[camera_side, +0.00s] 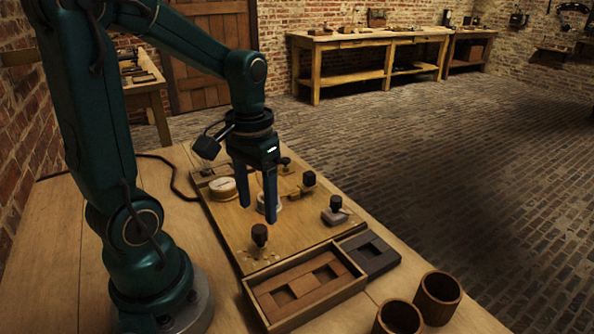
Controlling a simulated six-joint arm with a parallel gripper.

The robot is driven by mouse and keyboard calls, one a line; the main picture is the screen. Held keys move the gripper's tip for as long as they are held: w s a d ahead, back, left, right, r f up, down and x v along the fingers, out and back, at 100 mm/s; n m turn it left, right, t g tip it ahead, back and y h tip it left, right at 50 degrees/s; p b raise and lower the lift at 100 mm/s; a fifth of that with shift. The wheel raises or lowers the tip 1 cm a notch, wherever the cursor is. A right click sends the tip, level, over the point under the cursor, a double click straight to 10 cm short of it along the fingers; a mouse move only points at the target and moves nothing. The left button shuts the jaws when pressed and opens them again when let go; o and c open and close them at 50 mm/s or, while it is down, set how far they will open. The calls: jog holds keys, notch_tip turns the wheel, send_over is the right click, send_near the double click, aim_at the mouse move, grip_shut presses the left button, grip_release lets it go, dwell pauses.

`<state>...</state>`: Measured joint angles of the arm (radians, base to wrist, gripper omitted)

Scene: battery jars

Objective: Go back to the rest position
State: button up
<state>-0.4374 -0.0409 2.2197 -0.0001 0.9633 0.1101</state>
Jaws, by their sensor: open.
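My gripper (258,205) points straight down over the wooden board (231,223). Its two blue fingers are apart, with nothing seen held between them. A round white-faced piece (222,187) sits on the board to the left of the fingers. Another pale round piece (277,203) is partly hidden behind the right finger. I cannot tell whether the fingers touch it.
Dark knobs (259,234) stand on the board; one (335,205) is on a grey block at right. A wooden tray (318,313) with brown blocks, a dark tray (384,267) and two wooden cups (437,296) occupy the front.

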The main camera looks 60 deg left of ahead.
jog(key=shift+w+d+r, duration=0.15)
jog(key=shift+d+r, duration=0.15)
jog(key=s+d+r+m+t, duration=0.3)
jog(key=d+r+t, duration=0.2)
jog(key=d, duration=0.2)
jog(key=shift+d+r+m+t, duration=0.2)
jog(key=shift+d+m+t, duration=0.1)
jog(key=shift+d+m, duration=0.1)
jog(key=shift+a, duration=0.1)
dwell(2.1)
